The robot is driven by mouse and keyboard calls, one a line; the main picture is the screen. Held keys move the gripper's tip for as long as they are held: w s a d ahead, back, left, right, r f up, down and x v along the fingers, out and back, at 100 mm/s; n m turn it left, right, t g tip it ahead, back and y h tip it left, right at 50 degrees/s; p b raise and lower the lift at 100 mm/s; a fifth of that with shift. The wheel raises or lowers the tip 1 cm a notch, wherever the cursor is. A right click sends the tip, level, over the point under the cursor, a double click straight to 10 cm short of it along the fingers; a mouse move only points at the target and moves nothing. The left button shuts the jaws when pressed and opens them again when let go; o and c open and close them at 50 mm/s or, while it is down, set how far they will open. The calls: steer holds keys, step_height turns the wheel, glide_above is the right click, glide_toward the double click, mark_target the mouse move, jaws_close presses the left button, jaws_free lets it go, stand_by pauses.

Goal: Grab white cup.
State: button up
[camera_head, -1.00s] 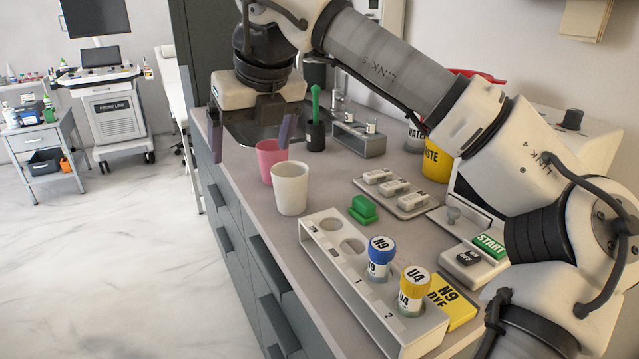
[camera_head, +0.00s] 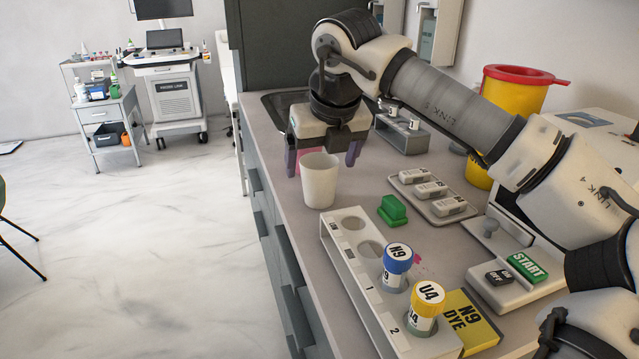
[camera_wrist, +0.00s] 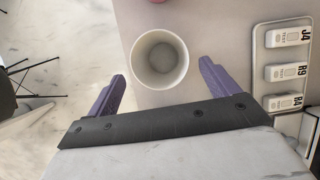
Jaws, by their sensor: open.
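The white cup (camera_head: 320,182) stands upright on the counter near its left edge. It is open-topped and looks empty inside in the wrist view (camera_wrist: 159,62). My gripper (camera_head: 321,160) is open and empty, just behind the cup in the head view, with one purple finger to each side. In the wrist view my gripper (camera_wrist: 162,80) points at the cup, which sits between and slightly beyond the fingertips. I see no contact. A pink cup (camera_head: 305,156) stands behind the white one, mostly hidden by it and my gripper.
A green block (camera_head: 392,210) and a tray (camera_head: 472,208) of labelled cassettes lie right of the cup. A white rack (camera_head: 338,235) holding blue-capped and yellow-capped vials stands in front. A sink (camera_head: 270,108) and a grey rack (camera_head: 402,137) are behind. The counter drops to floor at left.

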steer(key=x, duration=0.5)
steer(key=shift+w+f, duration=0.25)
steer(key=shift+c, duration=0.5)
steer(key=c, duration=1)
